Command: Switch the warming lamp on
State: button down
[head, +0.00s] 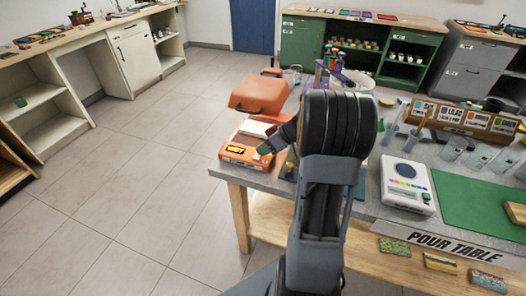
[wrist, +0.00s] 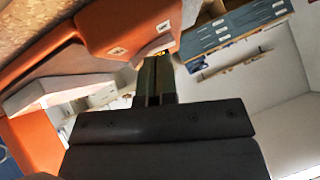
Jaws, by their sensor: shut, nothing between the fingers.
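An orange unit (head: 232,158) with a dark label in glowing orange letters sits on the near left corner of the grey-topped table. It looks like the warming lamp's base. An orange hood-like box (head: 258,95) is just behind it. My gripper (head: 265,148) is at the unit's right side, partly hidden by my arm in the head view. In the wrist view my gripper (wrist: 155,62) has its fingers together and empty, with the tips close to an orange housing (wrist: 112,28). A small yellow spot shows by the tips. I cannot tell whether they touch, or the switch's position.
A white device with coloured buttons (head: 407,183) and a green mat (head: 484,190) are right of my arm. Several clear cups stand behind them by a labelled rack (head: 462,118). The tiled floor (head: 150,190) at left is clear.

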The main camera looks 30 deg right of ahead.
notch_tip(320, 180, up, 3)
jog(key=shift+f, duration=0.1)
jog(key=s+a+r, duration=0.4)
jog(key=s+r, duration=0.6)
jog(key=s, duration=0.3)
jog(key=shift+s+a+b, duration=0.2)
jog(key=shift+b, duration=0.2)
jog(key=shift+r, duration=0.1)
